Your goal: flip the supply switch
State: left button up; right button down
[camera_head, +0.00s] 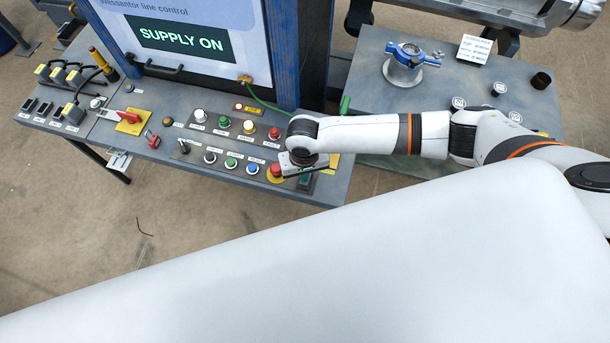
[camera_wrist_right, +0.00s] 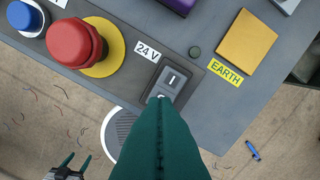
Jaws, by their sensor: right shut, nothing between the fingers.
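The supply switch is a grey rocker (camera_wrist_right: 172,82) marked "24 V", set in the panel's front edge in the right wrist view. My right gripper (camera_wrist_right: 160,100) is shut and empty, its dark green fingertips at the near end of the rocker. They seem to touch it, but the contact is partly hidden. In the head view the right gripper (camera_head: 305,180) is over the panel's right front corner, and my wrist covers most of the switch there. The screen (camera_head: 185,38) reads "SUPPLY ON". My left gripper (camera_wrist_right: 70,165) shows small at the lower left of the wrist view, fingers apart.
A red emergency button (camera_wrist_right: 75,45) on a yellow ring stands left of the switch. A yellow plate (camera_wrist_right: 246,40) with an "EARTH" label is on its right. Several coloured buttons cover the panel (camera_head: 215,175). A grey bench (camera_head: 370,80) with a blue clamp (camera_head: 405,55) stands right.

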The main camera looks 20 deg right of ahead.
jog(key=shift+f+b, duration=0.35)
jog(key=shift+f, duration=0.45)
jog(key=shift+r, duration=0.1)
notch_tip(320, 180, up, 7)
jog(key=p, duration=0.8)
dwell(0.4)
dwell(0.4)
